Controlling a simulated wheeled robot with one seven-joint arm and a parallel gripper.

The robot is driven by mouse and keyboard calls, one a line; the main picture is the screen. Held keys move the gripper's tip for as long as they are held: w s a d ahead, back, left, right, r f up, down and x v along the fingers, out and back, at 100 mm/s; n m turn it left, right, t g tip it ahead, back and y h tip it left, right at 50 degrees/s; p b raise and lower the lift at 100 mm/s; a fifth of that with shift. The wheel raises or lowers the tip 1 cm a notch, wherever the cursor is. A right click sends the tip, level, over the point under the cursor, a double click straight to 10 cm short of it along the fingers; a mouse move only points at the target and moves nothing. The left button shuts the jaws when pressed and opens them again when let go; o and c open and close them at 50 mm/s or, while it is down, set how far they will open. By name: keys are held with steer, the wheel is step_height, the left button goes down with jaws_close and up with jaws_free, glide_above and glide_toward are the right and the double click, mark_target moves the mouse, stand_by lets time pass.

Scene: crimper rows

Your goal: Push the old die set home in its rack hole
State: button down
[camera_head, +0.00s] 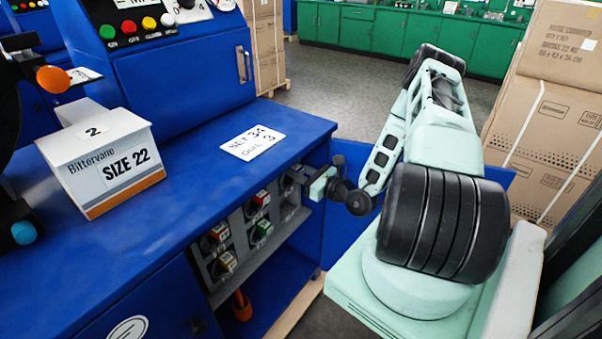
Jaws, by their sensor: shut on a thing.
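The rack (237,235) is a grey block with square holes, set in the open front of the blue bench. My gripper (303,179) reaches in from the right to the upper right end of the rack, below the bench edge. It is shut on a dark grey die set (288,186) at the rack's face. The gripper hides part of this die set, and I cannot tell how deep it sits in its hole.
An orange-handled thing (241,305) is on the shelf below the rack. Cartons (550,110) stand at the right.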

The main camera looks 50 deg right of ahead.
steer(key=shift+w+r, duration=0.15)
steer(key=shift+w, duration=0.1)
steer(key=c, duration=1)
jaws_free()
steer(key=shift+c, duration=0.2)
steer(key=shift+s+f, duration=0.1)
steer(key=shift+f, duration=0.15)
steer(key=s+d+b, duration=0.1)
steer(key=s, duration=1.6)
steer(key=shift+s+d+r, duration=0.15)
